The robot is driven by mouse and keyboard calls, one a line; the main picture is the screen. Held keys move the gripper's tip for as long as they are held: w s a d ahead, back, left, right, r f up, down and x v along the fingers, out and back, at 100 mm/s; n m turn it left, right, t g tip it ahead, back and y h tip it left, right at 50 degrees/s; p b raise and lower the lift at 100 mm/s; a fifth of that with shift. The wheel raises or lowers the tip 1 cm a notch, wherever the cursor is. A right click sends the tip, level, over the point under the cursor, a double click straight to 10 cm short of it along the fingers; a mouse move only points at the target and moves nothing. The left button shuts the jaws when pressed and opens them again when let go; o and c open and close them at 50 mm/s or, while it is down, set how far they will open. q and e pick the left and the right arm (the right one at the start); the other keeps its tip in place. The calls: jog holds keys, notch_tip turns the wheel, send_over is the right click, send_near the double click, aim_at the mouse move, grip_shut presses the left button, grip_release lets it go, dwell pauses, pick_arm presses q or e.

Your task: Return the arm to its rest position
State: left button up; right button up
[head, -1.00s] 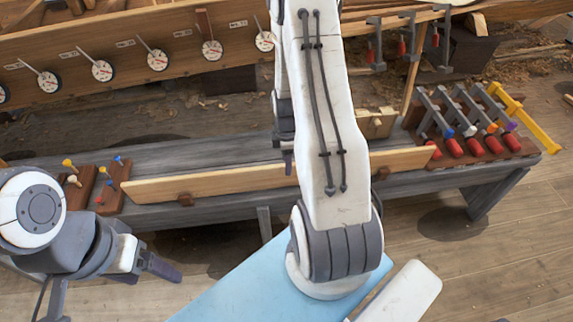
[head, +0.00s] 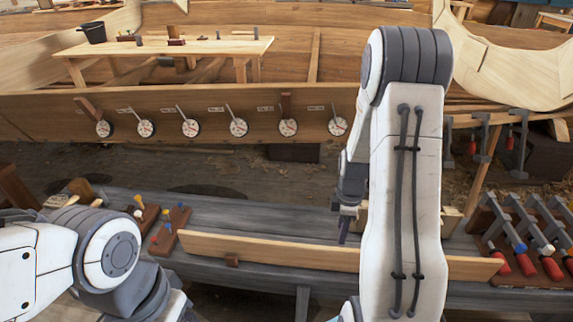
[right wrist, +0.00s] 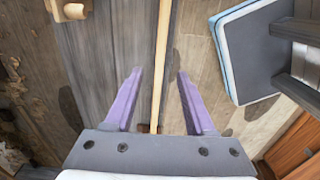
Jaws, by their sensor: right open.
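My right arm rises through the right half of the head view, its elbow high. My right gripper (head: 345,228) hangs at its far side, partly hidden by the arm, in front of the grey bench (head: 270,222). In the right wrist view its two purple fingers (right wrist: 159,75) are apart with nothing held. A long pale plank (head: 290,250) stands on edge along the bench; its edge (right wrist: 163,45) shows between the fingers in the wrist view, apparently below them. My left arm is at the lower left; its gripper is out of the frame.
Clamps with red handles (head: 525,262) stand in a rack at the bench's right end. Small blocks with coloured-headed pegs (head: 170,230) lie at its left. Behind is the wooden hull with several dials (head: 238,128).

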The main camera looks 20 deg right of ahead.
jog(key=a+r+m, duration=0.1)
jog(key=a+r, duration=0.4)
jog(key=a, duration=0.4)
jog(key=a+r, duration=0.4)
jog(key=a, duration=0.5)
jog(key=s+a+r+m+y, duration=0.1)
jog(key=s+a+r+m, duration=0.1)
jog(key=s+a+r, duration=0.4)
jog(key=s+a+r+m, duration=0.1)
jog(key=s+a, duration=0.6)
jog(key=s, duration=0.3)
notch_tip(320, 180, up, 16)
jog(key=p, duration=1.6)
jog(key=shift+s+r, duration=0.25)
